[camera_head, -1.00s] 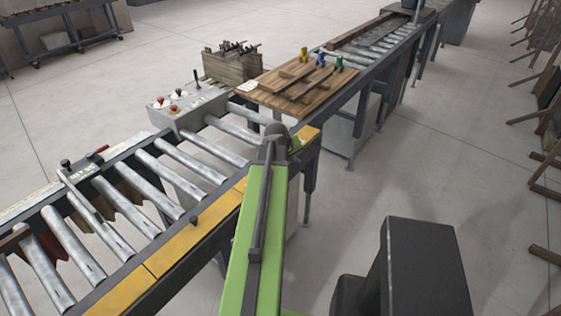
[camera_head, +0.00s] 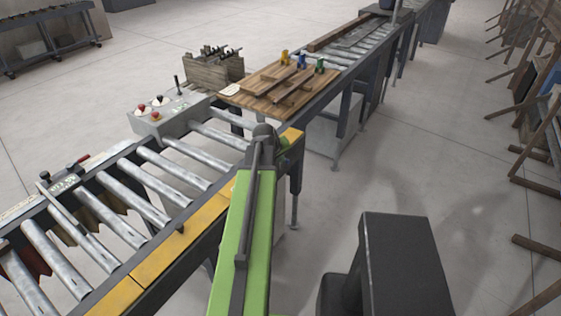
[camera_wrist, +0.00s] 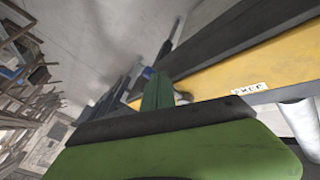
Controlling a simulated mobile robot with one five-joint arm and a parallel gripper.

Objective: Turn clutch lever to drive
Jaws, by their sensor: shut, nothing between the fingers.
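A grey control box (camera_head: 172,117) at the far side of the roller conveyor carries red knobs and an upright black lever (camera_head: 177,86). My gripper (camera_wrist: 158,92) shows in the wrist view as narrow green fingers, shut and empty, apart from these controls.
The roller conveyor (camera_head: 133,185) with its yellow rail (camera_head: 180,240) runs diagonally. Beyond my arm is a wooden board (camera_head: 262,97) with planks and coloured clamps. A wooden crate (camera_head: 215,72) stands behind it. Wooden racks line the right. The floor between is clear.

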